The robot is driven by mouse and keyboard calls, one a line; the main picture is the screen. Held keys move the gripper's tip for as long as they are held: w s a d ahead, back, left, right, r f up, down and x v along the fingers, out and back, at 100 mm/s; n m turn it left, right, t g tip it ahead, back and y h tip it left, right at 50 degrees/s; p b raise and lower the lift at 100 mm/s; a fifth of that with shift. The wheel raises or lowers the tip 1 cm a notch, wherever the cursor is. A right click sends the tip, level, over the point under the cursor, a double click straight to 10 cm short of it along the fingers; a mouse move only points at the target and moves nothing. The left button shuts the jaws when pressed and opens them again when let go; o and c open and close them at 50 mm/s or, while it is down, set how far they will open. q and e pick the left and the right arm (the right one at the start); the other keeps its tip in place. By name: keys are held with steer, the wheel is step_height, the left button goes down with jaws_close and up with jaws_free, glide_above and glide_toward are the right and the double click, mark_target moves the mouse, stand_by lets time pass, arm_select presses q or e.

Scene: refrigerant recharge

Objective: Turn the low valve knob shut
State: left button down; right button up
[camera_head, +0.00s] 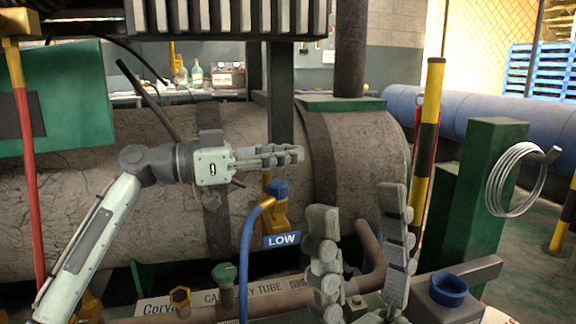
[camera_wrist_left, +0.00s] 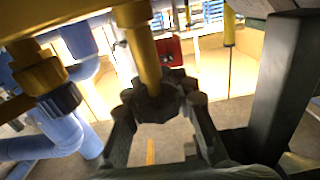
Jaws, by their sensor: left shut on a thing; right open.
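My left gripper (camera_head: 285,155) reaches in from the left above the brass low valve (camera_head: 279,217), whose blue LOW label (camera_head: 282,240) faces me. In the left wrist view the same gripper (camera_wrist_left: 157,105) is shut on a dark faceted knob (camera_wrist_left: 153,98) at the end of a yellow stem (camera_wrist_left: 144,55). In the head view the fingers hide this knob; only part of the stem (camera_head: 266,181) shows below them. A blue cap (camera_head: 278,188) sits on the valve beside the stem. My right gripper (camera_head: 360,225) is open and empty, fingers pointing up, right of the valve.
A blue hose (camera_head: 246,255) curves down from the valve. A large grey pipe (camera_head: 110,200) runs behind. A green post (camera_head: 490,190) with a wire coil (camera_head: 515,180) and a striped yellow post (camera_head: 428,150) stand right. A blue cup (camera_head: 448,289) sits low right.

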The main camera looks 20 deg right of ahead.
arm_select(q)
steer(key=shift+s+a+f+m+g+y, duration=0.15)
steer(key=shift+s+m+g+y, duration=0.4)
steer(key=shift+m+g, duration=1.1)
steer(key=shift+s+a+r+m+g+y, duration=0.1)
steer(key=shift+s+m+g+y, duration=0.2)
steer(key=shift+m+g+y, duration=1.25)
steer(key=shift+s+a+f+m+g, duration=0.15)
steer(key=shift+s+m+g, duration=0.4)
steer(key=shift+g, duration=2.05)
steer(key=shift+w+r, duration=0.1)
steer(key=shift+w, duration=0.05)
steer(key=c, duration=1.3)
jaws_free()
steer(key=shift+o, duration=0.2)
steer(key=shift+p, duration=0.3)
step_height(320, 180, up, 10)
